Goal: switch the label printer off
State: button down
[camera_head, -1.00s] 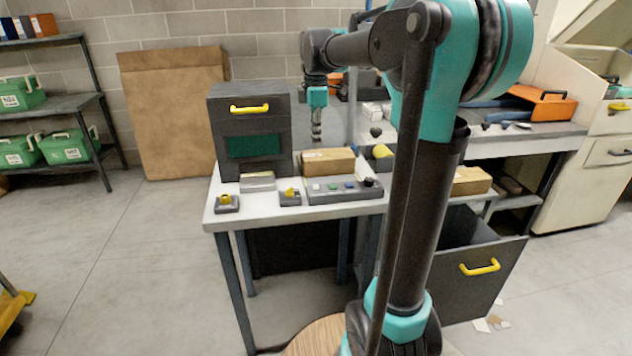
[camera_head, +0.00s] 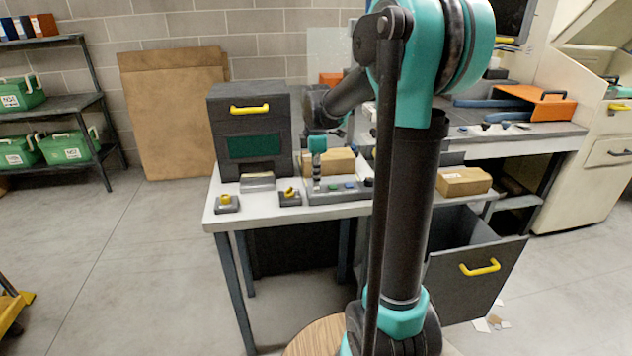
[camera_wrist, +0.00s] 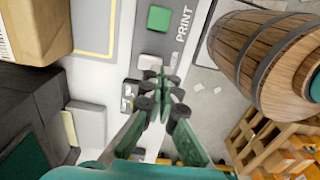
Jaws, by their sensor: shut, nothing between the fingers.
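The label printer (camera_head: 265,105) appears to be the dark box with a yellow handle and green window at the back left of the white bench. In front of it on the right lies a grey control panel (camera_head: 352,194) with a green button, a blue button and a dark knob; the wrist view reads PRINT beside its green button (camera_wrist: 159,18). My gripper (camera_head: 317,187) is shut and empty, pointing down at the panel's left end. In the wrist view my fingertips (camera_wrist: 152,80) are close to a pale switch (camera_wrist: 173,59); I cannot tell whether they touch.
Two small switch boxes with yellow knobs, one left (camera_head: 227,205) and one right (camera_head: 290,197), sit along the bench front. A cardboard box (camera_head: 340,162) stands behind the panel. A drawer with a yellow handle (camera_head: 480,267) hangs open below right.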

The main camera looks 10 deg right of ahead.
jog(key=shift+f, duration=0.55)
jog(key=shift+s+f+t, duration=0.2)
jog(key=shift+f+t, duration=0.1)
jog(key=shift+w, duration=0.1)
jog(key=shift+w+r, duration=0.3)
jog(key=shift+w, duration=0.45)
jog(key=shift+r, duration=0.1)
